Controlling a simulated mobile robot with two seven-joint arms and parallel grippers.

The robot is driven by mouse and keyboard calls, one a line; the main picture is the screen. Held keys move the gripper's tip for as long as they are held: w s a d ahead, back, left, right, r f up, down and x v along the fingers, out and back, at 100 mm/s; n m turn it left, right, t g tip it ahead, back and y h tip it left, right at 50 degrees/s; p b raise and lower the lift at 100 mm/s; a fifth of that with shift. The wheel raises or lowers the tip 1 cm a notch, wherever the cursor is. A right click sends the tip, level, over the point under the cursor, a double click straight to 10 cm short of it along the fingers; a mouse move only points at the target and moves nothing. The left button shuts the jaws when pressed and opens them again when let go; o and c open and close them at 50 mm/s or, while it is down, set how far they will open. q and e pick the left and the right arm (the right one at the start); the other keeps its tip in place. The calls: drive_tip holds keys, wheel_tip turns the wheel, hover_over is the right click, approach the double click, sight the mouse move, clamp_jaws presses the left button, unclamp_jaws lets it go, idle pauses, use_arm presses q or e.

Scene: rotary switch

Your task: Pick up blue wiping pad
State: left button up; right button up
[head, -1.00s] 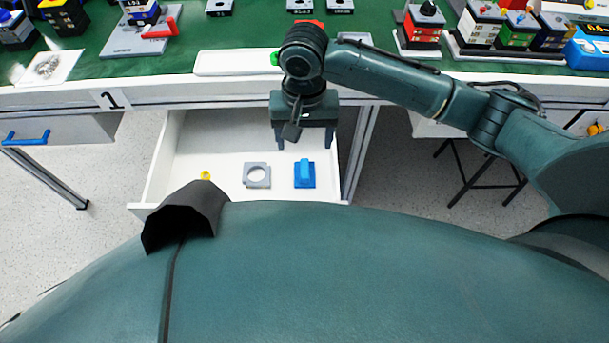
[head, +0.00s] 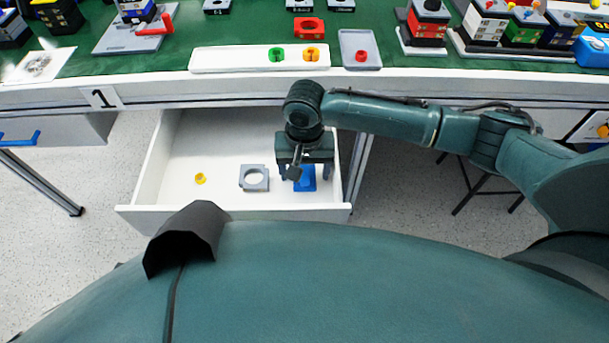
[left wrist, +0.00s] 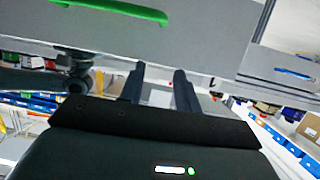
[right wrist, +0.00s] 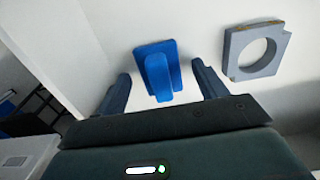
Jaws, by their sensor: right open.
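The blue wiping pad (head: 305,181) lies in the open white drawer, partly hidden by my right gripper in the head view. In the right wrist view the pad (right wrist: 157,72) shows as a flat blue base with a raised blue handle. My right gripper (head: 318,186) is open and empty above the pad. In the right wrist view its two fingers (right wrist: 160,85) stand on either side of the pad, apart from it. My left gripper (left wrist: 158,82) shows only in its own wrist view, with its two fingers apart and nothing between them.
A grey square plate with a round hole (head: 254,178) lies left of the pad in the drawer (head: 220,137). A small yellow part (head: 200,179) lies farther left. The drawer's right wall is close to my right gripper. A white tray (head: 225,59) stands on the green table.

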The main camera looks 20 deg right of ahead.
drive_tip(key=shift+c, duration=0.3)
drive_tip(key=c, duration=1)
